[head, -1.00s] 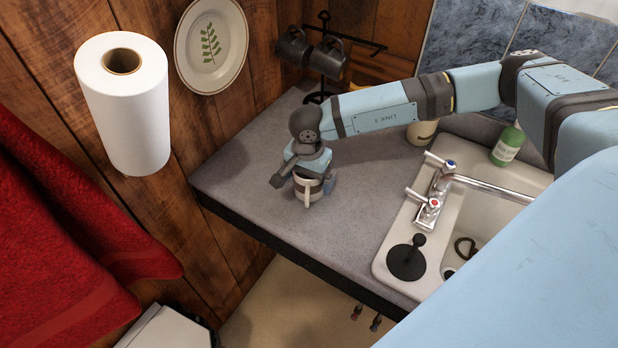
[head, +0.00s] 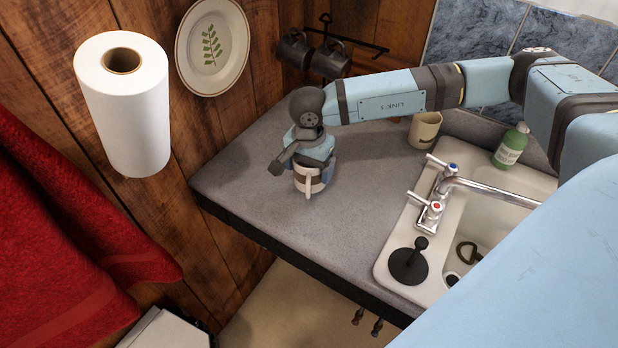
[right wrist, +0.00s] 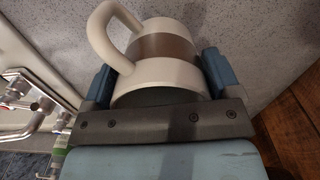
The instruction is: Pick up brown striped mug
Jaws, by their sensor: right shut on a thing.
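The brown striped mug (head: 309,182) is cream with a brown band and a handle on its near side. In the head view it is at the counter's left part, beneath my right gripper (head: 313,172), which covers its top. In the right wrist view the mug (right wrist: 165,62) sits between the two blue fingers of my right gripper (right wrist: 160,85), its handle at the upper left. The right gripper is shut on the mug. I cannot tell for sure whether its base is clear of the counter. My left gripper is not in view.
The grey counter (head: 250,190) is clear around the mug. A sink (head: 395,240) with a faucet (head: 437,200) lies to the right. Another mug (head: 425,130) and a green bottle (head: 510,147) stand behind. A mug rack (head: 325,50) stands at the back wall.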

